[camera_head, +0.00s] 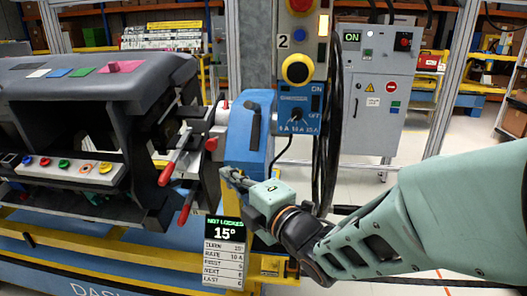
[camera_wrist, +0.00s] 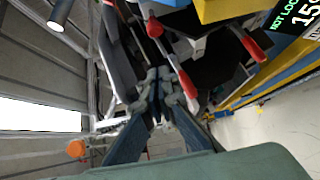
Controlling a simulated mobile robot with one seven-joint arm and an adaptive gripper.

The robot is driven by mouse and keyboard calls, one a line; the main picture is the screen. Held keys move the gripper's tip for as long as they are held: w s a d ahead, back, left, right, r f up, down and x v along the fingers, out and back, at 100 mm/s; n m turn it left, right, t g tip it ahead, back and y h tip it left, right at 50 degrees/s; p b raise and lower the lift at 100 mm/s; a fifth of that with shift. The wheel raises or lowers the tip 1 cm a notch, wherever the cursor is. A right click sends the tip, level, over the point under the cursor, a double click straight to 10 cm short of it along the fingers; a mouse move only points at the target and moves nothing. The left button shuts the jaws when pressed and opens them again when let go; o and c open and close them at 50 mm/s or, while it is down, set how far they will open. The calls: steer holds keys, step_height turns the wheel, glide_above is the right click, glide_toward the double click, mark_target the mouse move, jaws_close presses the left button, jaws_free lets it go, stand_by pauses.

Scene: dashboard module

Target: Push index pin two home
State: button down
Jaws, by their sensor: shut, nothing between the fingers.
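My gripper (camera_head: 230,174) is shut and empty, with its fingertips in front of the lower part of a blue housing (camera_head: 262,110). Contact cannot be told. The closed fingers also show in the wrist view (camera_wrist: 158,85). Left of them, two red-handled levers (camera_head: 172,168) (camera_head: 186,207) stick out by the dashboard module's end; red grips (camera_wrist: 154,27) (camera_wrist: 246,45) show in the wrist view. A display (camera_head: 225,232) reads NOT LOCKED and 15°. I cannot make out which part is index pin two; it may be hidden behind my gripper.
The dark dashboard module (camera_head: 95,85) fills the left, with a row of coloured buttons (camera_head: 70,168). A grey cabinet (camera_head: 375,100) is farther back. An orange knob (camera_wrist: 76,147) shows in the wrist view.

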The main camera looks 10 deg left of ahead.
mark_target(216, 146)
steer(key=shift+a, duration=0.1)
steer(key=shift+w+d+b+x, duration=0.1)
steer(key=shift+w+d+x, duration=0.25)
steer(key=shift+x, duration=1.75)
steer(key=shift+w+d+b+x, duration=0.1)
steer(key=shift+w+d+x, duration=0.25)
steer(key=shift+x, duration=1.75)
steer(key=shift+w+d+b+x, duration=0.1)
steer(key=shift+w+d+x, duration=0.3)
steer(key=shift+x, duration=1.75)
steer(key=shift+f, duration=0.1)
steer(key=shift+w+f+b, duration=0.1)
steer(key=shift+w+b, duration=0.7)
steer(key=shift+w, duration=0.45)
steer(key=shift+r, duration=0.25)
